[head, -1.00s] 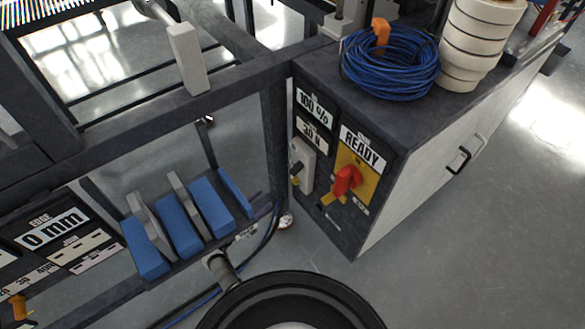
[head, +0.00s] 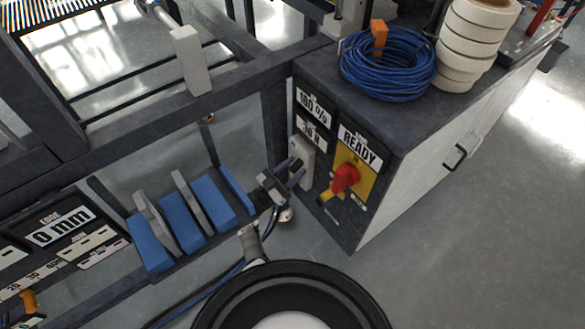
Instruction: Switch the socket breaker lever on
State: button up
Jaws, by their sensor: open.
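A pale grey breaker box (head: 305,152) is mounted on the left part of the dark cabinet front, below the "30 N" label. A small dark lever showed on it earlier; it is now hidden behind or too small beside my gripper. My gripper (head: 297,173), with purple-grey fingers, is just in front of the lower part of this box. The fingers are apart and hold nothing. I cannot tell whether a finger touches the box or the lever.
A red rotary switch (head: 345,178) on a yellow plate, under a "READY" sign (head: 359,146), is close on the right. Blue pads (head: 181,221) on a rack stand at left. A blue cable coil (head: 388,64) and white rolls (head: 474,45) lie on the cabinet (head: 420,122). Floor at right is clear.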

grip_shut()
jog(key=r+y+p, duration=0.1)
jog(key=p, duration=0.3)
jog(key=shift+a+r+g, duration=0.1)
jog(key=shift+r+g, duration=0.05)
jog(key=shift+g, duration=0.25)
jog(key=y+p, duration=0.1)
jog(key=p, duration=0.2)
jog(key=shift+s+g, duration=0.1)
jog(key=shift+g, duration=0.3)
jog(key=shift+f, duration=0.2)
grip_release()
jog(key=b+v, duration=0.1)
jog(key=v, duration=1.3)
jog(key=shift+r+b, duration=0.2)
jog(key=shift+b, duration=0.1)
